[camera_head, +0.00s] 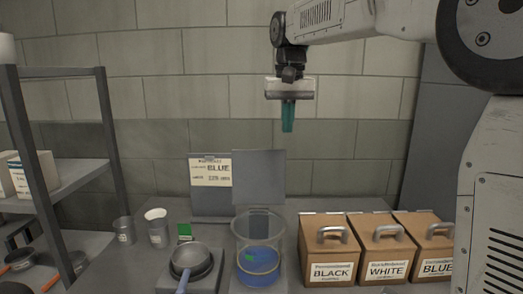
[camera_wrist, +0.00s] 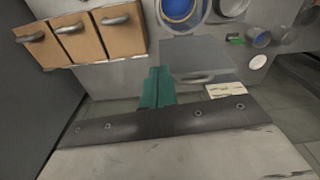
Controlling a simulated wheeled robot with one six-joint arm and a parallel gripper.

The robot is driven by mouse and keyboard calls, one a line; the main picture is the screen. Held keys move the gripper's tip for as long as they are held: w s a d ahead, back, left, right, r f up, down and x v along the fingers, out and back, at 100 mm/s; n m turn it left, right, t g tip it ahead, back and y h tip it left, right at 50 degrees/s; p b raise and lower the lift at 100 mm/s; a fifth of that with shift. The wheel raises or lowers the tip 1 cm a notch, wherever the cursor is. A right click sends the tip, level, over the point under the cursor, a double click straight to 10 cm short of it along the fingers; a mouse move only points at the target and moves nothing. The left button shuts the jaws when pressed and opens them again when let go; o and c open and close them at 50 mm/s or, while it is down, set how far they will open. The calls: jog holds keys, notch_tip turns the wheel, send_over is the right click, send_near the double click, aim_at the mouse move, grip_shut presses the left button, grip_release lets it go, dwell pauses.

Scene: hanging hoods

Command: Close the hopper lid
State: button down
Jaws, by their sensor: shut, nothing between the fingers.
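The hopper appears to be the clear round container (camera_head: 259,246) with blue material inside, and its blue contents also show at the top of the wrist view (camera_wrist: 180,10). A flat grey lid (camera_head: 259,178) stands upright behind it, open. In the wrist view the lid (camera_wrist: 195,54) shows a bar handle (camera_wrist: 196,79) near its edge. My gripper (camera_head: 288,128) has teal fingers, shut and empty, pointing down. It hangs above and slightly right of the lid in the head view. In the wrist view the fingers (camera_wrist: 158,72) overlap the lid's left edge; I cannot tell the gap.
Boxes labelled BLACK (camera_head: 329,250), WHITE (camera_head: 383,248) and BLUE (camera_head: 428,246), with handles, stand to the right. A sign (camera_head: 210,171) is left of the lid. A pan (camera_head: 190,262) and cups (camera_head: 157,228) are to the left, with a shelf (camera_head: 60,180) beyond. Behind is a block wall.

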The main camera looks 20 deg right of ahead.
jog(key=w+f+m, duration=0.1)
jog(key=w+f, duration=0.1)
jog(key=w, duration=1.5)
notch_tip(320, 180, down, 11)
jog(key=w, duration=0.1)
jog(key=s, duration=0.1)
jog(key=s+a+r, duration=0.1)
jog(key=s+a, duration=0.1)
jog(key=shift+s+r, duration=0.15)
jog(key=shift+r, duration=0.15)
jog(key=shift+a, duration=0.1)
